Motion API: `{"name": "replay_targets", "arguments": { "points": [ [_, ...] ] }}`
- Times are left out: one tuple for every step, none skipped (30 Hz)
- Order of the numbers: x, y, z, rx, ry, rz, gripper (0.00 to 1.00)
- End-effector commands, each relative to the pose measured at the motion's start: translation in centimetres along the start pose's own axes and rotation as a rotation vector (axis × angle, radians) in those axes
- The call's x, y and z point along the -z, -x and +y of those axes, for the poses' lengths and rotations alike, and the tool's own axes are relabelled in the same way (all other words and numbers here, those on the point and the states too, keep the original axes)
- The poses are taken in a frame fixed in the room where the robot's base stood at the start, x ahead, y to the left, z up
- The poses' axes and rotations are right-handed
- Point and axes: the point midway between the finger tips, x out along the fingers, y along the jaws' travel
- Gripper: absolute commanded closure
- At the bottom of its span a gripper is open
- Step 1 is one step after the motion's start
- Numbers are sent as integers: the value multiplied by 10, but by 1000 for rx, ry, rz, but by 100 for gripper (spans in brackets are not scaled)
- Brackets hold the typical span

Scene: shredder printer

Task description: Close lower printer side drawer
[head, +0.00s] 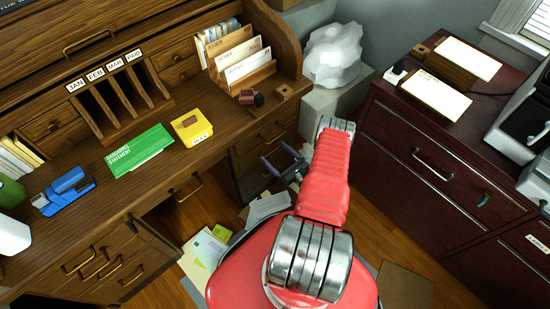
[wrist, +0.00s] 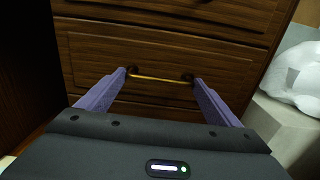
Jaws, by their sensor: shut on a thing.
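My gripper (head: 284,165) is low in front of the right pedestal of the wooden desk (head: 262,138). In the wrist view its two purple fingers (wrist: 160,78) stand at the two ends of a thin brass handle (wrist: 162,80), shut on it lengthwise. The handle is on a dark wooden drawer front (wrist: 150,57). Another drawer front (wrist: 180,15) is above it. I cannot tell whether the held drawer stands out from the desk. In the head view my red arm and the gripper hide part of the pedestal.
A dark red cabinet (head: 425,163) with a printer-like machine (head: 520,110) stands at the right. A pale stand (head: 325,105) with a crumpled white bag (head: 333,52) is beside the desk. Papers (head: 206,248) lie on the floor. The desktop holds a green booklet (head: 139,151) and a yellow box (head: 191,127).

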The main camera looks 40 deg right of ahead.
Motion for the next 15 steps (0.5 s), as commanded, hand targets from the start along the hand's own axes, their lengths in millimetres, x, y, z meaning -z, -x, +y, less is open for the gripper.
{"name": "replay_targets", "arguments": {
  "points": [
    [1, 1, 6, -12, -5, 2, 54],
    [1, 1, 6, -12, -5, 2, 54],
    [1, 1, 6, -12, -5, 2, 54],
    [1, 1, 6, -11, -5, 2, 14],
    [1, 1, 6, -12, -5, 2, 11],
    [1, 2, 6, -11, -5, 2, 9],
    [1, 2, 6, -10, -5, 2, 7],
    [1, 2, 5, -9, -5, 2, 7],
    [1, 2, 5, -7, -4, 2, 7],
    [1, 2, 4, -6, -4, 2, 7],
    [1, 2, 4, -6, -4, 2, 7],
    [1, 2, 4, -5, -4, 2, 7],
    [1, 2, 3, -4, -3, 2, 7],
    [1, 2, 3, -4, -3, 1, 7],
    [1, 2, 3, -3, -3, 1, 7]
  ]
}}
